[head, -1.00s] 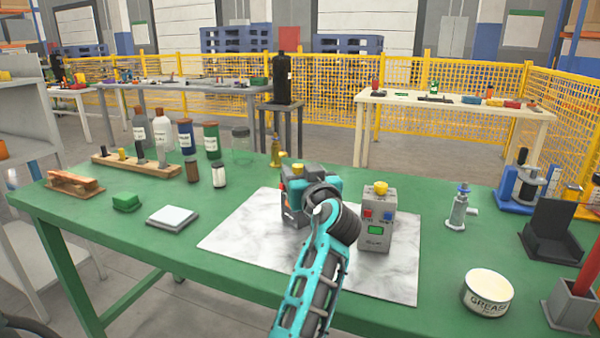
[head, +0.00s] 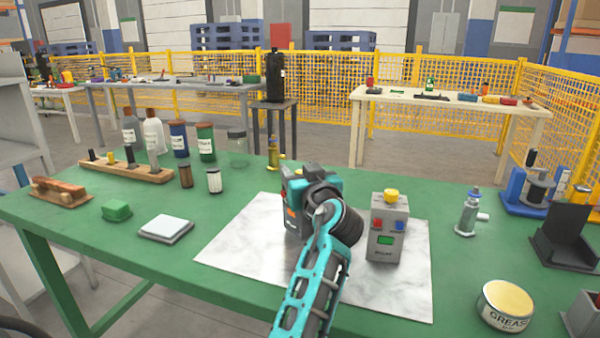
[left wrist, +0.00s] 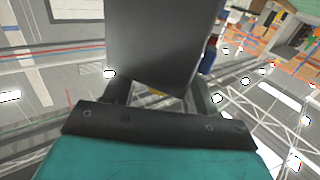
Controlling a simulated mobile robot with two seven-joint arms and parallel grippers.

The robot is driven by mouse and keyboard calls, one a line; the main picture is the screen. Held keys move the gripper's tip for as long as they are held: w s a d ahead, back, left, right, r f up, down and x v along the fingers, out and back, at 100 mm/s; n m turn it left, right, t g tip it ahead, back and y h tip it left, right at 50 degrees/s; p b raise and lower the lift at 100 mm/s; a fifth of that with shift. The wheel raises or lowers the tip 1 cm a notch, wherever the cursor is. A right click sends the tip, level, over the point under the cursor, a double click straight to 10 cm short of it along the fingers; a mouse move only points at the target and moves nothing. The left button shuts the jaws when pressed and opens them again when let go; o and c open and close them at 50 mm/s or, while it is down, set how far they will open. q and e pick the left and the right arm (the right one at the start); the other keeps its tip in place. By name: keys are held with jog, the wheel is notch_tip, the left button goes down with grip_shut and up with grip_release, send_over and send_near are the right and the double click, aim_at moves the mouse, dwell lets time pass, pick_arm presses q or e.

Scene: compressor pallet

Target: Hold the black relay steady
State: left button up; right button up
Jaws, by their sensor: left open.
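The black relay (head: 291,218), a dark upright box with an orange mark on its face, stands on the white marbled mat (head: 240,245). My left gripper (head: 305,185) is at its upper right side and hides much of it, including most of its top. In the left wrist view a broad dark face (left wrist: 160,45), seemingly the relay, fills the space before the open left fingers (left wrist: 160,97). Whether the fingers touch it cannot be told. A grey relay (head: 387,225) with a yellow button stands apart to the right. My right gripper is not in view.
On the green bench (head: 130,240) are a green block (head: 117,211) and a white-topped pad (head: 166,229) at left. Several bottles (head: 178,140) stand behind. A grease tin (head: 505,305), a small metal cylinder (head: 468,214) and black holder (head: 560,240) are at right.

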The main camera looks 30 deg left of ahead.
pick_arm(q)
jog(key=shift+c, duration=0.5)
grip_shut()
dwell(0.8)
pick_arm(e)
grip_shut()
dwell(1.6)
